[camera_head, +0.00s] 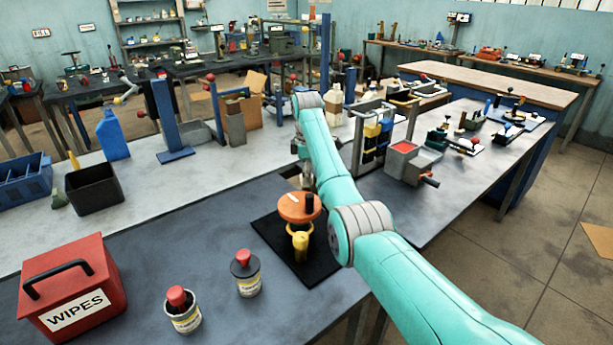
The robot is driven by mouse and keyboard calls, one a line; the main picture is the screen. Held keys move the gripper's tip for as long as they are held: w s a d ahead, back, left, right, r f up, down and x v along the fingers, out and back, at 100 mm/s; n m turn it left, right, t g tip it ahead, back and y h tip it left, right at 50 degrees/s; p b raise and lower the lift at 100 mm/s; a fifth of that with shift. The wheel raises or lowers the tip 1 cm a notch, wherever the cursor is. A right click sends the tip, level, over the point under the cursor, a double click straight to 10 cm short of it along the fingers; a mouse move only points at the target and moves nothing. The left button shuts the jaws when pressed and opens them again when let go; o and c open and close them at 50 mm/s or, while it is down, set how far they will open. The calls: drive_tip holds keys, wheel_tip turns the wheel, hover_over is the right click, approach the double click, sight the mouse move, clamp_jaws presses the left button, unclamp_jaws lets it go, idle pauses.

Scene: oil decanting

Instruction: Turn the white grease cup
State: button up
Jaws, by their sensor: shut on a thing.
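My teal arm reaches in from the lower right and bends at a grey joint above the bench. My gripper's fingers are not visible; the arm hides the area beyond it, and I cannot make out what they hold. I cannot pick out a white grease cup for certain. An orange disc (293,208) with a small white mark and a dark knob stands on a black mat (271,236), close to the left of my arm.
Two pots with red knobs, one nearer (184,318) and one farther (248,285), stand left of the mat. A red WIPES box (105,255) is at the lower left. A black bin (97,192) and blue bottle (113,135) stand behind. Bare bench lies between.

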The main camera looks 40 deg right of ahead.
drive_tip(key=shift+m, duration=0.4)
drive_tip(key=m, duration=0.3)
drive_tip(key=shift+m, duration=2.1)
drive_tip(key=o, duration=1.1)
drive_tip(key=shift+o, duration=0.2)
